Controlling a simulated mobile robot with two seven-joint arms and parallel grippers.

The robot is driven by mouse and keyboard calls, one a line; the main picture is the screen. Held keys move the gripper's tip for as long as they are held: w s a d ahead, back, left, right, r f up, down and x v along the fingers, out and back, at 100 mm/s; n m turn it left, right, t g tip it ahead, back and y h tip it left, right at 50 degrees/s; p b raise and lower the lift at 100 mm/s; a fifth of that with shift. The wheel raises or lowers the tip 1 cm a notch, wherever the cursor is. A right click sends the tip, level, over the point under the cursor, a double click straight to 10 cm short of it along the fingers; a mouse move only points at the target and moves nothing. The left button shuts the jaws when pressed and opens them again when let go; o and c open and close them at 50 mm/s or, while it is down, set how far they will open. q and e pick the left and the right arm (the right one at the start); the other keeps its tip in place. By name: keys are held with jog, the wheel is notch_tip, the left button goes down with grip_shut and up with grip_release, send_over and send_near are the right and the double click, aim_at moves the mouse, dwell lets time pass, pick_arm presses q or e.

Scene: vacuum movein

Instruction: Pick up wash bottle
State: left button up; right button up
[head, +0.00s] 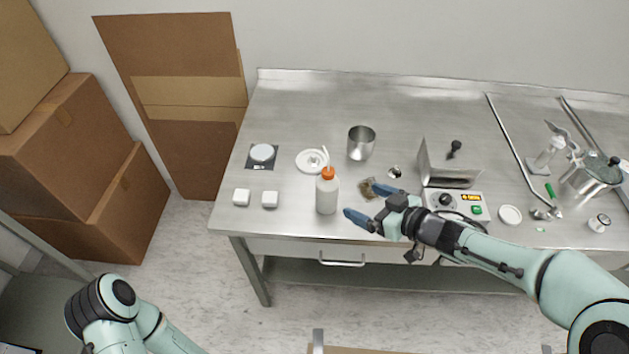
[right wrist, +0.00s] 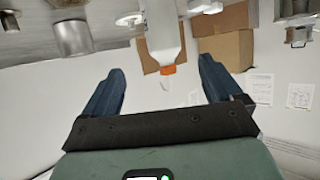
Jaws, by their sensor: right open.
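The wash bottle (head: 327,194) is white with an orange cap and a thin spout, and stands upright on the steel bench (head: 300,110) near its front edge. My right gripper (head: 359,202) is just right of the bottle, with its blue fingers open and pointing at it. In the right wrist view the bottle (right wrist: 164,35) shows upside down, beyond and between the open fingertips of the gripper (right wrist: 160,80). Nothing is between the fingers. My left arm shows at the lower left of the head view, but its gripper is out of view.
A white lid-like disc (head: 310,161) and a steel beaker (head: 361,143) stand behind the bottle. A control box (head: 457,204) is right of my gripper. Cardboard boxes (head: 85,165) stand left of the bench.

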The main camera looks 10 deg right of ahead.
aim_at(336, 192)
jog(key=b+x, duration=0.1)
jog(key=x, duration=0.6)
jog(key=shift+w+a+f+b, duration=0.1)
jog(key=shift+w+a+b, duration=0.1)
jog(key=shift+b, duration=0.2)
jog(key=b+x, duration=0.1)
jog(key=x, duration=0.3)
jog(key=shift+w+a+f, duration=0.1)
jog(key=shift+a+f, duration=0.25)
jog(key=shift+w+a+f, duration=0.1)
jog(key=shift+w+a, duration=0.1)
jog(key=shift+w, duration=0.2)
pick_arm(q)
jog(key=f, duration=0.1)
jog(key=s+f, duration=0.1)
jog(key=f, duration=0.1)
jog(key=shift+s+f, duration=0.15)
pick_arm(e)
jog(key=c, duration=0.7)
